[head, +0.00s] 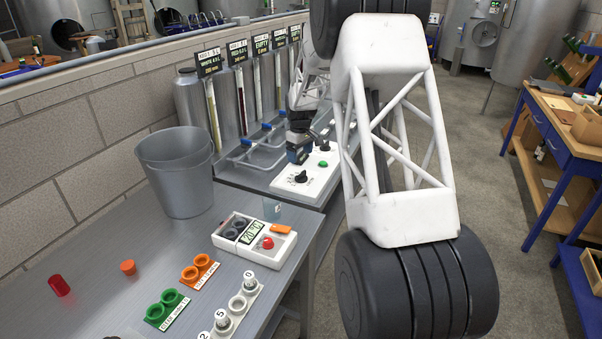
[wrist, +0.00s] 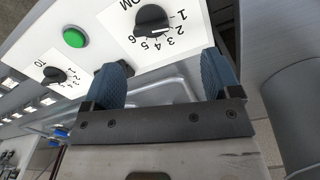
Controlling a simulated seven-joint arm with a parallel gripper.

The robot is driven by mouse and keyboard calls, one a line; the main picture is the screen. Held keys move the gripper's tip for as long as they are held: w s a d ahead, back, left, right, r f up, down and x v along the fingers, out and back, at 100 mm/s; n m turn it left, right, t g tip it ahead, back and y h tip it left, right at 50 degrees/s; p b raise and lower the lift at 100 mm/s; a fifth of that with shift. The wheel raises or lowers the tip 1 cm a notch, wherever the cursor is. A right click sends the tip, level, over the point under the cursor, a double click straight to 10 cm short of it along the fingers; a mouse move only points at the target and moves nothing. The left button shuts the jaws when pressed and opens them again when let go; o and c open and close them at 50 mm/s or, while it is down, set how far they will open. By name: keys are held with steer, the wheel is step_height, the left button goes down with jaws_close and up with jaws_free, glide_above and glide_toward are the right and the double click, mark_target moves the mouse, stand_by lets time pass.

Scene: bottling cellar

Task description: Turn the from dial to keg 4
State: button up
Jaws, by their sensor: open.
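The from dial (wrist: 152,18) is a black knob on a white panel (wrist: 105,42). In the wrist view it has numbers 1 to 6 around it and a label cut off at the top edge. Its white mark lies on the side of the 2, but the exact number is hard to read. My gripper (wrist: 165,70) is open, with two blue fingers apart and nothing between them. The dial lies beyond the fingertips, apart from them. In the head view my gripper (head: 298,155) is over the panel's far left edge, near a dark knob (head: 300,177).
A green button (wrist: 74,38) and the smaller to dial (wrist: 54,75) share the panel. Labelled sight tubes (head: 213,110) and blue-handled valves (head: 248,142) stand behind. A grey bucket (head: 177,172) and a red-button device (head: 254,240) are on the bench at left.

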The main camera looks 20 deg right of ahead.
mark_target(301, 172)
steer(key=shift+w+d+f, duration=0.5)
steer(key=shift+w+f, duration=0.25)
steer(key=shift+f, duration=0.15)
steer(key=shift+f, duration=3.9)
steer(key=shift+c, duration=0.5)
steer(key=c, duration=0.8)
